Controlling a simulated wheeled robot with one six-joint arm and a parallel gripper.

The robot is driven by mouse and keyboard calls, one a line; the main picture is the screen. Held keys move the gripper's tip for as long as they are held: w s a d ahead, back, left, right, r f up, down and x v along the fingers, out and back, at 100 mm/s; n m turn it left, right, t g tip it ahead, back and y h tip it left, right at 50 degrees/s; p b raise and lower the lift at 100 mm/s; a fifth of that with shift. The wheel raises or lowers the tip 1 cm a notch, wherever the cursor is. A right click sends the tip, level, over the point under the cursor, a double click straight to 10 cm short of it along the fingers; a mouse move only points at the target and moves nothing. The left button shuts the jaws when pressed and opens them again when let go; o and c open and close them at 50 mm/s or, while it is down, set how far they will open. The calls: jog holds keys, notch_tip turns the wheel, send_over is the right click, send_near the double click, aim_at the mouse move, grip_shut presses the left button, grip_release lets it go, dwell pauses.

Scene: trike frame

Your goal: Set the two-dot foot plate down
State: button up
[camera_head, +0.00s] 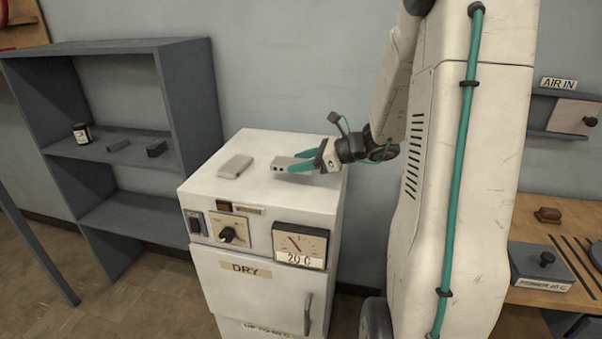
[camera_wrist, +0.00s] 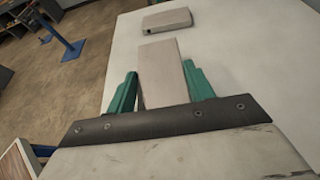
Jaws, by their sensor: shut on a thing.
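The two-dot foot plate (camera_head: 284,163) is a flat pale grey block with dark dots on its near edge. My gripper (camera_head: 306,161) is shut on it with its teal fingers, over the right part of the white cabinet's top. In the wrist view the plate (camera_wrist: 161,72) sticks out forward between the two teal fingers (camera_wrist: 160,92). Whether the plate touches the cabinet top cannot be told. A second, similar pale plate (camera_head: 235,166) lies on the cabinet top to the left, apart from the held one; it also shows in the wrist view (camera_wrist: 167,21).
The white cabinet (camera_head: 262,192) marked DRY has a dial and gauge on its front. A grey shelf (camera_head: 120,150) at left holds a jar (camera_head: 82,133) and two dark blocks. A wooden bench (camera_head: 560,235) stands at right. The cabinet top's front is clear.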

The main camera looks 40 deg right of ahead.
aim_at(302, 180)
jog(key=shift+f, duration=1.75)
jog(key=o, duration=1.1)
jog(key=shift+f, duration=0.15)
jog(key=shift+o, duration=0.2)
